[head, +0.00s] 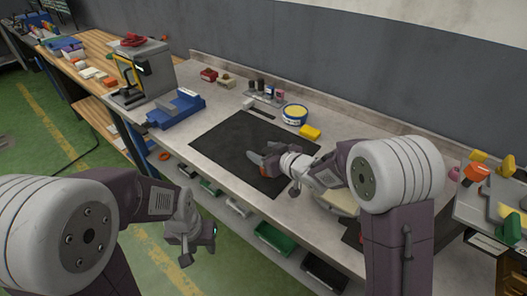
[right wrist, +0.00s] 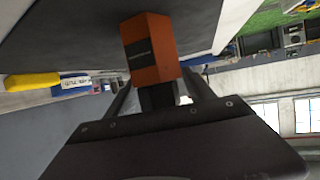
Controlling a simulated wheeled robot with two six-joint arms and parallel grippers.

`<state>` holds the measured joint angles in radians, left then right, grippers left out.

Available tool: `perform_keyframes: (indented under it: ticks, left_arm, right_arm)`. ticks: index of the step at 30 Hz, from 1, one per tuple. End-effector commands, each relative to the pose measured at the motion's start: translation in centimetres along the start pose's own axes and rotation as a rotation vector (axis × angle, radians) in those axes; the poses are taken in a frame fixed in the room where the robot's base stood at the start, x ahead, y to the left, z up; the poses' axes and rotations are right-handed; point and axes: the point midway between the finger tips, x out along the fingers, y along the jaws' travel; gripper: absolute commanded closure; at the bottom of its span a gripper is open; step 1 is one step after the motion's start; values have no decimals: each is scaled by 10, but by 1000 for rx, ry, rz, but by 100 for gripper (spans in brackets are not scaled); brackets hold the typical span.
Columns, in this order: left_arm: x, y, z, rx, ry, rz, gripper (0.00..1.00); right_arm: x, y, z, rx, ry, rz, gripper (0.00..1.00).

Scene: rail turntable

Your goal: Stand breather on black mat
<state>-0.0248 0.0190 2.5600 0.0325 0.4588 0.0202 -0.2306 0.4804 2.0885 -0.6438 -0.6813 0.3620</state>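The black mat (head: 225,145) lies flat on the workbench. My right gripper (head: 262,160) reaches in low over the right part of the mat, its fingers pointing left. The right wrist view shows an orange block with a dark label and a dark lower part, which I take as the breather (right wrist: 150,48). It sits between the fingertips of my right gripper (right wrist: 158,85), which look closed on its sides. The arm mostly hides it in the head view; I cannot tell if it touches the mat. My left gripper (head: 192,243) hangs in front of the bench; its opening is unclear.
Behind the mat stand a yellow-topped round tin (head: 294,114), a yellow block (head: 310,132) and a rack of small bottles (head: 265,94). A blue tray (head: 176,109) and a grey machine (head: 145,75) stand to the left. The mat's left part is clear.

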Motion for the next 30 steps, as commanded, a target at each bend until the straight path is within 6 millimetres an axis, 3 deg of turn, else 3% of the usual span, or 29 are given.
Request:
perform_keyframes:
  ticks: [8,22,30]
  left_arm:
    - [-5,0,0,0,0,0,64]
    - [-16,0,-2,0,0,0,64]
    - [-19,0,-2,0,0,0,64]
  right_arm:
    - [-4,0,-6,0,0,0,38]
    - [-98,1,-6,0,2,3,38]
    - [-122,0,-3,1,0,0,38]
